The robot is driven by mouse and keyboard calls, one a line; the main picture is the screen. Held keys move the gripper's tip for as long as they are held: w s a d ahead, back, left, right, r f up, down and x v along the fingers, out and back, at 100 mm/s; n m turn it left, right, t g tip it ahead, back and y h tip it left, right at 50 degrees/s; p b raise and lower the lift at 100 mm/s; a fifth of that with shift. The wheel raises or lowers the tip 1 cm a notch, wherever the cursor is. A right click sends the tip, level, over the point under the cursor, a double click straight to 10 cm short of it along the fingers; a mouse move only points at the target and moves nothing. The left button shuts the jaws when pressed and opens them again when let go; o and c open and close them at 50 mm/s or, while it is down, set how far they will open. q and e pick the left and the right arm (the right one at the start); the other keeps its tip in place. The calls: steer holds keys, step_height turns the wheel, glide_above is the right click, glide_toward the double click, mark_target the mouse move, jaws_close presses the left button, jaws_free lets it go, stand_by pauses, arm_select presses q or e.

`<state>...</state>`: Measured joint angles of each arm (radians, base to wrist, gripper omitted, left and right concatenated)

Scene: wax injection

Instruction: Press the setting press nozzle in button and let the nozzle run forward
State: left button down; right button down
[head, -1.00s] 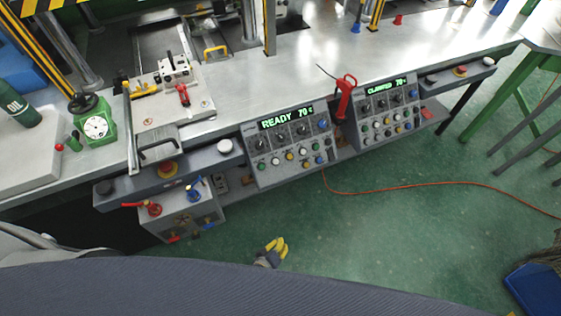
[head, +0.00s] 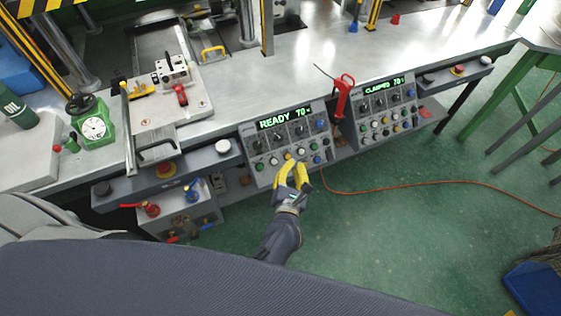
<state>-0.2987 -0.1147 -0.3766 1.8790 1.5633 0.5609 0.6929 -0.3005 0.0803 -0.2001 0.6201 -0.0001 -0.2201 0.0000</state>
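The left control panel (head: 246,143) stands on the front of the bench. Its green display (head: 284,119) reads READY 70. Below the display are dark knobs and rows of small green, white, yellow and blue buttons. I cannot read the labels, so I cannot tell which is the nozzle-in button. My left gripper (head: 293,171) has yellow fingers and is at the lower edge of this panel, over its bottom buttons. Contact with a button cannot be made out, nor how far apart the fingertips are. The press nozzle cannot be made out for certain. My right gripper is not in view.
A second panel (head: 387,110) with a CLAMPED 70 display stands to the right. A red-handled tool (head: 343,97) is between the panels. A red mushroom button (head: 166,169) is on the left ledge. A mould plate (head: 192,112) lies on the bench. An orange cable (head: 400,188) crosses the floor.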

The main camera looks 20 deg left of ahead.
mark_target(274, 161)
arm_select(q)
steer(key=shift+s+a+r+n+g+y, duration=0.1)
steer(key=shift+a+n+g, duration=0.15)
steer(key=shift+n, duration=0.9)
steer(key=shift+s+a+r+n+g+y, duration=0.15)
steer(key=shift+a+n, duration=0.1)
steer(key=shift+n, duration=0.95)
steer(key=shift+w+a+f+n+g+y, duration=0.1)
steer(key=shift+a+n+g, duration=0.15)
steer(key=shift+n, duration=0.9)
steer(key=shift+w+a+f, duration=0.7)
steer(key=shift+w+f, duration=0.15)
steer(key=shift+f, duration=0.1)
steer(key=shift+w+a+f, duration=0.7)
steer(key=shift+w+f, duration=0.15)
steer(key=shift+f, duration=0.05)
steer(key=shift+w+a+f, duration=0.7)
steer(key=shift+w+f, duration=0.15)
steer(key=shift+f, duration=0.1)
steer(key=shift+w+a+f, duration=0.1)
steer(key=shift+w+a+f, duration=0.15)
